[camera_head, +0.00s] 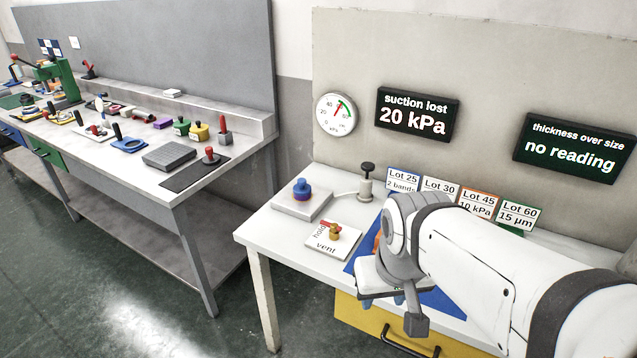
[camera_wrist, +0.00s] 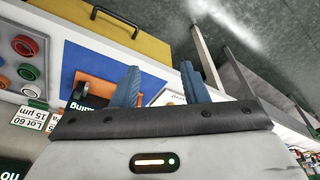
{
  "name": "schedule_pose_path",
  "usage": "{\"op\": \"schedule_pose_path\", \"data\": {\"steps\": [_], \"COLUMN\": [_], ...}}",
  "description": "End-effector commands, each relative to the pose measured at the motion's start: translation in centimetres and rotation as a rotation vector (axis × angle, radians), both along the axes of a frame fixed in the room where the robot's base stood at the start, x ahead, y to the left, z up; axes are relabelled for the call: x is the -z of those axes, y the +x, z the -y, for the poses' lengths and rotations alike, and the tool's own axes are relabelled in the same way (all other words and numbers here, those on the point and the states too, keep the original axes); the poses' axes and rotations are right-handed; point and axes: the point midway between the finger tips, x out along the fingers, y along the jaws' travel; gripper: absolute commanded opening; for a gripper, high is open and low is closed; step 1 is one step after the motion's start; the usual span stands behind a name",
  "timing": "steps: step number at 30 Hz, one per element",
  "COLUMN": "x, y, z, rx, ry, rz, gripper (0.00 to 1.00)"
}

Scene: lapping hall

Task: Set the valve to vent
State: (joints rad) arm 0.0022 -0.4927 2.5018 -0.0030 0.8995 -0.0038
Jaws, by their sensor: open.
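The valve (camera_head: 335,235) is a small brass body with a red lever on a white plate (camera_head: 322,247) marked "hold" and "vent". The lever lies across the top and points to the upper left, toward the "hold" side and away from the "vent" word at the front. My gripper (camera_head: 398,299) is to the right of the valve, apart from it, over the front of the bench. In the wrist view my gripper's two blue fingers (camera_wrist: 158,84) are spread apart with nothing between them. I cannot make out the valve in the wrist view.
A blue knob on a block (camera_head: 302,191) and a black-topped fitting (camera_head: 366,183) stand behind the valve. A dial gauge (camera_head: 336,114) and a display reading "suction lost 20 kPa" (camera_head: 416,113) are on the wall. A yellow drawer (camera_head: 360,318) is under the bench.

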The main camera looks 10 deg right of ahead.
Motion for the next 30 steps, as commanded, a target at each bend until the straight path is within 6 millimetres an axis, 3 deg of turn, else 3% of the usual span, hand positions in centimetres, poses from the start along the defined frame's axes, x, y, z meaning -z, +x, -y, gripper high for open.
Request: {"op": "schedule_pose_path", "data": {"steps": [4,7,12,16,23,30], "x": [-0.9,-2.3,-4.1,-4.4,-2.0,3.4], "y": [1.4,4.1,11.0,16.6,26.1,33.9], "z": [0.0,-1.6,-1.7,-1.6,-1.5,-1.5], "rx": [-0.023,-0.066,-0.186,-0.286,-0.463,-0.641], "ry": [-0.004,-0.014,-0.034,-0.048,-0.065,-0.072], "rz": [-0.01,-0.027,-0.069,-0.099,-0.151,-0.198], "gripper": [0.43,0.43,0.43,0.43,0.43,0.43]}}
